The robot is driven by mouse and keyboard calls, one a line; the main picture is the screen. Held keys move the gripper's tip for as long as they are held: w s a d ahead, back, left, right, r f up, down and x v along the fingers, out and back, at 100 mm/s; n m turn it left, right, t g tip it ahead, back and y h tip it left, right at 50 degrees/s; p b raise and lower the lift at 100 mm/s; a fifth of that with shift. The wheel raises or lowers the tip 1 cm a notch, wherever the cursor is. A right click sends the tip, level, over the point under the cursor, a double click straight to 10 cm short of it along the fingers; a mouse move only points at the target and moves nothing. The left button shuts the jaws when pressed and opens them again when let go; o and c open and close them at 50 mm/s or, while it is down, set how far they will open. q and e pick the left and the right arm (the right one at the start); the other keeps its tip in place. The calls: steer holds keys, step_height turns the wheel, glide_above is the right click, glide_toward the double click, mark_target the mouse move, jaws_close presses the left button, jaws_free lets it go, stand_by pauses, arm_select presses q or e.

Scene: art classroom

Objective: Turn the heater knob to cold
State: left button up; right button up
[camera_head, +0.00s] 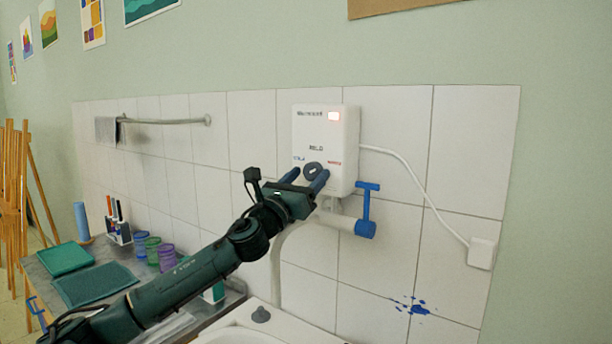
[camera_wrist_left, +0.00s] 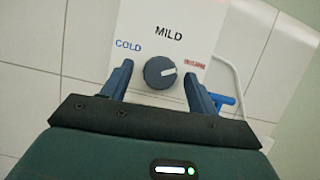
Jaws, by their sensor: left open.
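The white heater box (camera_head: 325,135) is fixed to the tiled wall, with a small lit red panel at its upper right. Its dark round knob (camera_head: 313,170) is low on the front face. In the left wrist view the knob (camera_wrist_left: 160,73) has a white mark pointing right and slightly up, toward the red label. "COLD" in blue is at its left and "MILD" above it. My left gripper (camera_head: 307,180) is open, with one finger on each side of the knob and visible gaps between. My right gripper is in neither view.
A blue-handled tap (camera_head: 366,208) sticks out below the heater at right. A white cable runs to a wall box (camera_head: 482,253). A white sink (camera_head: 250,335) lies below. At left are cups, trays and a towel rail (camera_head: 165,121).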

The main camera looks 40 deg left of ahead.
arm_select(q)
steer(key=shift+c, duration=0.2)
steer(key=shift+c, duration=0.8)
steer(key=c, duration=0.8)
